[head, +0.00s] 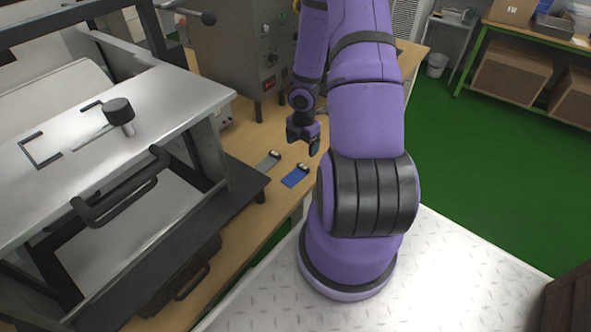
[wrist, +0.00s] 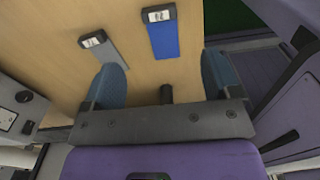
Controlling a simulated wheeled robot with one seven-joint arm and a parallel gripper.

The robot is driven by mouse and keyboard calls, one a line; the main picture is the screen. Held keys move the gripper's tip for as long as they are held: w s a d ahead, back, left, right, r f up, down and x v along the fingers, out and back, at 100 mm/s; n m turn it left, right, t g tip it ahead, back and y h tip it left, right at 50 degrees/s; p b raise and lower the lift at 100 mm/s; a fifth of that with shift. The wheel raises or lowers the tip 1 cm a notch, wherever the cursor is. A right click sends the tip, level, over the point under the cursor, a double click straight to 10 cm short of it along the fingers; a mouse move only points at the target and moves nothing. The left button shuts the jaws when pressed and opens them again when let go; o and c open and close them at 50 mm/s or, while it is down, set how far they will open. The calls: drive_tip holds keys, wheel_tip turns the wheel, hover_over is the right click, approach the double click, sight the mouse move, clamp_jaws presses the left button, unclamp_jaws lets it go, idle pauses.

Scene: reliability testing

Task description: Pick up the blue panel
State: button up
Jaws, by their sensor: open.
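The blue panel (head: 295,177) lies flat on the wooden table in the head view, a small blue strip with a dark, white-labelled clip at one end. It also shows in the wrist view (wrist: 164,42), ahead of the fingers and near the middle. A similar grey panel (head: 268,160) lies to its left, and it shows in the wrist view too (wrist: 108,53). My gripper (head: 304,142) is above the table, just beyond the blue panel in the head view. In the wrist view its two blue-padded fingers (wrist: 163,82) are apart with nothing between them.
The wooden table (head: 245,220) is bare around the panels. A large metal machine with a black handle (head: 125,190) stands at the left. A grey metal cabinet (head: 238,55) stands at the back of the table. Green floor lies to the right.

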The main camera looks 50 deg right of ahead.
sight(302, 168)
drive_tip(key=shift+f, duration=5.2)
drive_tip(key=c, duration=1)
drive_tip(key=shift+a+r, duration=0.1)
